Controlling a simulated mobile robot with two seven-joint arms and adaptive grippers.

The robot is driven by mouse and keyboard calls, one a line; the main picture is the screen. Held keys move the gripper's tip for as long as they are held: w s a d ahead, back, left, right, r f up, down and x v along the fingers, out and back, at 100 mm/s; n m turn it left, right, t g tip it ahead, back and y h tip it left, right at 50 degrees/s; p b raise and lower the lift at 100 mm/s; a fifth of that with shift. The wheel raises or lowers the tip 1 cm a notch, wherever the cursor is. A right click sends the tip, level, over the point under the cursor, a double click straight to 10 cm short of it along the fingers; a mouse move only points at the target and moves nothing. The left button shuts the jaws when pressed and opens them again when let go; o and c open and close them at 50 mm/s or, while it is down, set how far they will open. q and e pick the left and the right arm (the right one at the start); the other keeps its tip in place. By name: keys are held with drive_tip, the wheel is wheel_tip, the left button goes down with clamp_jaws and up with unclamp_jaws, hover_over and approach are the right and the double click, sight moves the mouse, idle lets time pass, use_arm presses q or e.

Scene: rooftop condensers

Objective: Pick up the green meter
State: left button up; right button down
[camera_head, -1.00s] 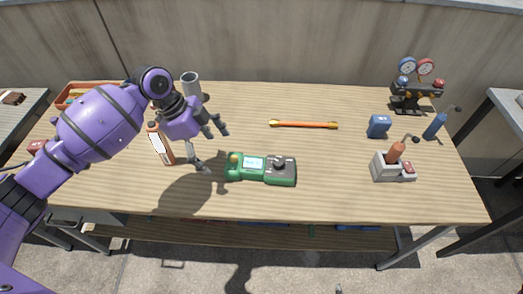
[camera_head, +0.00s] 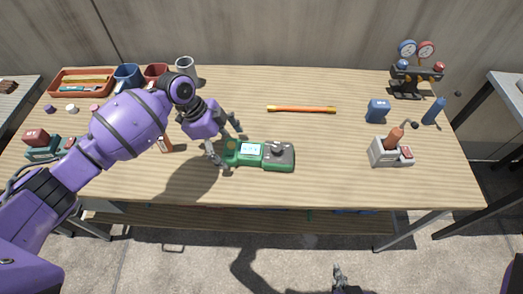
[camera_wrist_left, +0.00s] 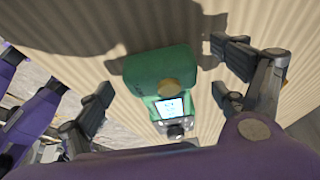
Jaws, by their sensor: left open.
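The green meter (camera_head: 257,154) lies flat on the wooden table, with a small lit screen and a grey right end with a dark knob. My left gripper (camera_head: 226,139) is open and empty at the meter's left end, its fingertips close to it; I cannot tell if they touch. In the left wrist view the meter (camera_wrist_left: 160,75) appears between the spread fingers, its green end nearest the middle and its screen below. Part of my right gripper (camera_head: 340,278) shows at the bottom edge, beyond the table's front; its opening is unclear.
An orange rod (camera_head: 301,109) lies behind the meter. A grey metal cup (camera_head: 185,66) and a red tray (camera_head: 82,82) stand at the back left. A gauge set (camera_head: 416,70), a blue box (camera_head: 377,110) and a grey stand (camera_head: 386,152) are at right. The table's front middle is clear.

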use_arm(q)
drive_tip(key=c, duration=1.3)
drive_tip(key=shift+c, duration=1.2)
drive_tip(key=shift+w, duration=0.1)
drive_tip(key=shift+c, duration=0.6)
use_arm(e)
drive_tip(key=shift+s+f, duration=0.3)
drive_tip(key=shift+s, duration=0.15)
use_arm(q)
drive_tip(key=shift+r, duration=0.15)
